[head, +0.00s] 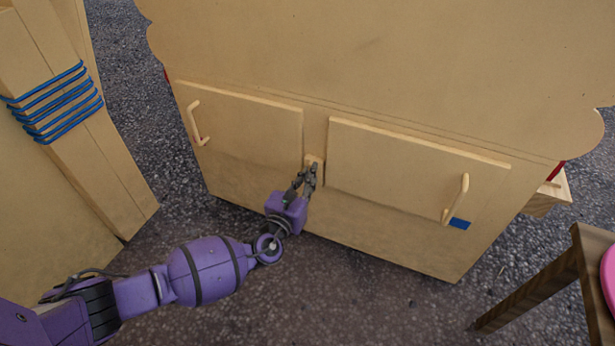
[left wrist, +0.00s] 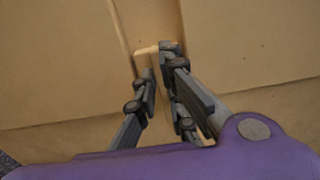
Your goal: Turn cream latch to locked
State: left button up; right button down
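The cream latch (head: 314,159) is a small pale block on the wooden stall front, between two cupboard doors. In the left wrist view the latch (left wrist: 146,50) shows just beyond my fingertips, partly covered by them. My left gripper (head: 306,174) is right at the latch, coming from below and in front. In the left wrist view my left gripper (left wrist: 157,62) has its fingers partly apart, with a narrow gap between the tips. I cannot tell whether a fingertip touches the latch. My right gripper is not in view.
The left door (head: 245,125) and right door (head: 405,170) look closed, each with a pale handle. A wooden panel with blue cord (head: 62,105) stands at left, a dark wooden stool (head: 545,280) at right. Floor in front is clear.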

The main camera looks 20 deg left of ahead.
aim_at(321, 176)
pick_arm(q)
grip_shut()
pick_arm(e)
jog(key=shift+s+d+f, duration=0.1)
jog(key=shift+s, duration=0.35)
